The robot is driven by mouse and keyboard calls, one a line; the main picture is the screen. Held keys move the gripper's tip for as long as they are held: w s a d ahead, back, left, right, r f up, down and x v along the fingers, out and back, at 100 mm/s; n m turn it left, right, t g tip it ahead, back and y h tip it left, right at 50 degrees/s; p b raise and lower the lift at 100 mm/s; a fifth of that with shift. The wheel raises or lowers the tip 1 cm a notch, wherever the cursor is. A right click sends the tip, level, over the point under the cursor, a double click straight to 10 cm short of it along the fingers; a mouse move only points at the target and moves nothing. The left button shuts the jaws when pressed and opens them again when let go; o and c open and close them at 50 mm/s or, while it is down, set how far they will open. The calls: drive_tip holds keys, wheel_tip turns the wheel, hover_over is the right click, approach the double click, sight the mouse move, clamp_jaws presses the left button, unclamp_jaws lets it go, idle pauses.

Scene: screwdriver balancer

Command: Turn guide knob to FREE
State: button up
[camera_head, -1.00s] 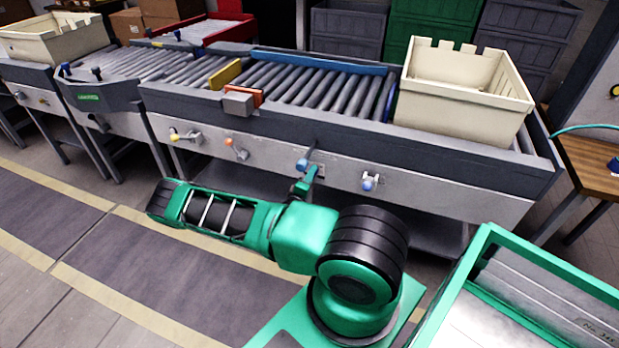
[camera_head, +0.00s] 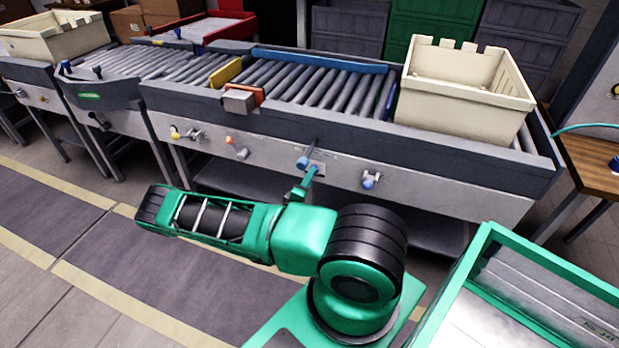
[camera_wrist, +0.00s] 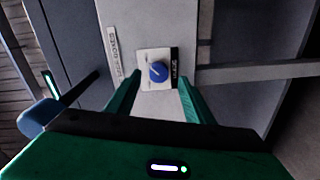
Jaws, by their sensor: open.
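A round blue knob (camera_wrist: 157,72) with a pale pointer mark sits on a small plate, white on one side and dark with lettering on the other. I cannot read the lettering. The plate is on the grey front panel in the wrist view. My gripper (camera_wrist: 160,84) is open, with its green fingers to the left and right of the knob and a gap on both sides. It also shows in the head view (camera_head: 304,188), close to the conveyor's front panel, where it is small and partly hidden by my arm.
A blue-ended lever (camera_wrist: 38,118) sticks out at the left in the wrist view. The conveyor's front panel (camera_head: 440,190) also bears yellow (camera_head: 175,134), orange (camera_head: 229,140) and blue (camera_head: 368,181) controls. A cream bin (camera_head: 465,115) stands on the rollers.

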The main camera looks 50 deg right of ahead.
drive_tip(key=v, duration=0.7)
idle(0.5)
